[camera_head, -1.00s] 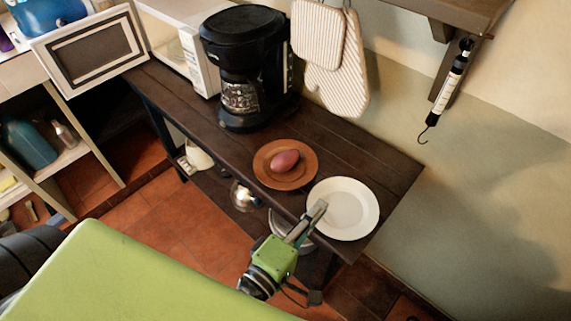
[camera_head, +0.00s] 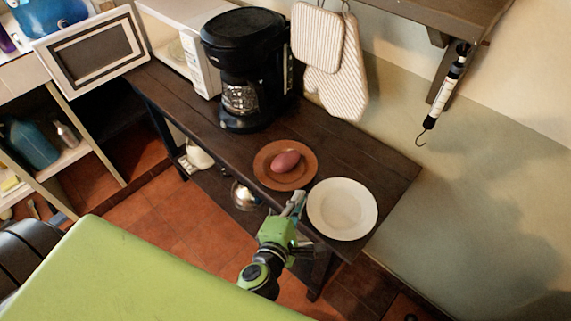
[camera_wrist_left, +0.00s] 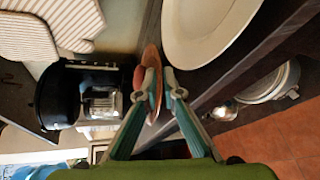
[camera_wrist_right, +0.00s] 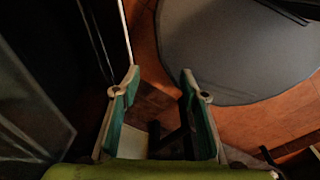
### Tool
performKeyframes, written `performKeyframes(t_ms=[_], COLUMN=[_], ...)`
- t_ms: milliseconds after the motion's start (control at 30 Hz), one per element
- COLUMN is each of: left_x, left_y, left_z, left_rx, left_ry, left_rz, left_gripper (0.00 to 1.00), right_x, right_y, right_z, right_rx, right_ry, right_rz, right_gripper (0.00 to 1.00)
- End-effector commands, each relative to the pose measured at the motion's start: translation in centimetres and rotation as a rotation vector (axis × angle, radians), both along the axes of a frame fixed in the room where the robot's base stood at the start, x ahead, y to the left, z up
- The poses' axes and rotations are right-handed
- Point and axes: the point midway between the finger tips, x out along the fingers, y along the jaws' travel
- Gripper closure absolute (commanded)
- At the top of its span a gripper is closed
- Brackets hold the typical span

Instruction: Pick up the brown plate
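The brown plate (camera_head: 267,174) lies on the dark wooden shelf in the head view, with a reddish-brown egg-shaped object (camera_head: 285,161) on it. My left gripper (camera_head: 297,197) is at the shelf's front edge, close to the plate's lower right rim. In the left wrist view the plate (camera_wrist_left: 152,58) shows nearly edge-on between the two fingertips (camera_wrist_left: 154,76), which are apart. I cannot tell whether they touch it. My right gripper (camera_wrist_right: 159,78) is open and empty in the right wrist view.
A white plate (camera_head: 342,210) stands just right of the brown plate, close to my left gripper. A black coffee maker (camera_head: 245,65) and a white microwave (camera_head: 180,45) are behind on the left. Oven mitts (camera_head: 340,70) hang on the wall.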

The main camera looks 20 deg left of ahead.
Motion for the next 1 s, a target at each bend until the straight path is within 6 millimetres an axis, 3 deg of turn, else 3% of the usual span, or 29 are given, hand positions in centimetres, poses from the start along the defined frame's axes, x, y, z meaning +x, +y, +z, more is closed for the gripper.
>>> performKeyframes(t_ms=[400, 667, 700, 1000], left_x=[4.7, 4.9, 4.9, 5.0], left_y=[0.9, 0.9, 0.9, 0.9], left_z=[-1.5, -1.6, -1.6, -1.4], left_rx=[0.0, 0.001, 0.001, 0.002], left_ry=[0.0, 0.001, 0.001, -0.004], left_rz=[0.0, -0.001, -0.001, -0.002], left_gripper=[0.93, 0.93, 1.0, 1.0], right_x=[0.0, 0.1, 0.0, 0.1], right_y=[-0.8, -0.8, -0.8, -0.8], right_z=[0.8, 0.7, 0.7, 0.8], right_rx=[-0.009, -0.01, -0.01, -0.009], right_ry=[0.0, 0.0, 0.0, -0.001], right_rz=[-0.001, -0.002, -0.002, -0.002], right_gripper=[0.6, 0.6, 0.6, 0.6])
